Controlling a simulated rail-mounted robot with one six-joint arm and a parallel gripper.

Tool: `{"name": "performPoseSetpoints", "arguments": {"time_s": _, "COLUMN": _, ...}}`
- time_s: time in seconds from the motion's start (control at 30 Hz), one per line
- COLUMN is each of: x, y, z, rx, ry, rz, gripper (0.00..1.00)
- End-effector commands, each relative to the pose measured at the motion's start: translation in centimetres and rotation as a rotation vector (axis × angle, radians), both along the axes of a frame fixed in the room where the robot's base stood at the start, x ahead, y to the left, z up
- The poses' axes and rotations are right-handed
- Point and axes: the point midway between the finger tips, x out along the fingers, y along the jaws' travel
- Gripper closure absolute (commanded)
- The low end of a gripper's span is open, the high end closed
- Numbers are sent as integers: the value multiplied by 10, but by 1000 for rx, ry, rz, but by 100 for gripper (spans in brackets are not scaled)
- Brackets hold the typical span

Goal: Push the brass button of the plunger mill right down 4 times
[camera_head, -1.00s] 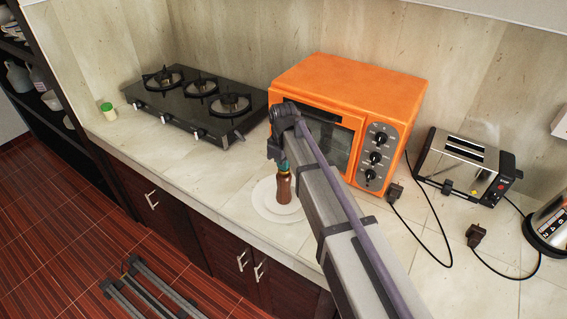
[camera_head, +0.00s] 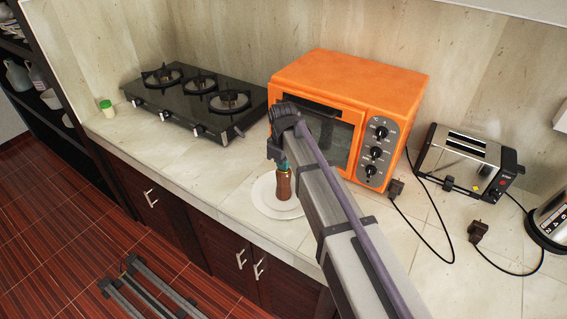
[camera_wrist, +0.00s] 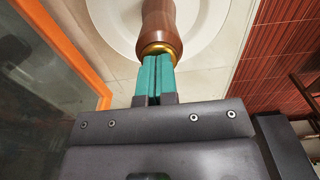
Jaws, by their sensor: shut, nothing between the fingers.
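The plunger mill (camera_head: 284,187) is a brown, waisted wooden body standing upright on a round white plate (camera_head: 263,203). In the wrist view its brown body (camera_wrist: 158,22) has a brass button (camera_wrist: 158,48) at the end nearest me. My gripper (camera_head: 282,168) is above the mill, pointing down. In the wrist view its teal fingertips (camera_wrist: 155,60) are shut together with nothing between them. They meet the brass button in the picture and cover part of it. I cannot tell how far the button is pressed in.
The orange oven (camera_head: 345,85) stands close behind the plate. A black gas hob (camera_head: 195,100) lies to the left and a toaster (camera_head: 465,162) to the right, with cables on the counter. The counter's front edge is close to the plate; counter left of the plate is clear.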

Motion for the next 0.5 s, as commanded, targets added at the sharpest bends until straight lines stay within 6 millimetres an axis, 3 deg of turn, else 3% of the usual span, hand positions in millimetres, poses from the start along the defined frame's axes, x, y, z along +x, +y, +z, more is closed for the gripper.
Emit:
{"name": "performPoseSetpoints", "arguments": {"time_s": 0.17, "x": -3, "y": -1, "z": 15, "rx": -2, "ry": 2, "rz": -1, "gripper": 100}}
{"name": "performPoseSetpoints", "arguments": {"time_s": 0.5, "x": -4, "y": -2, "z": 99, "rx": 0, "ry": -4, "rz": -2, "gripper": 100}}
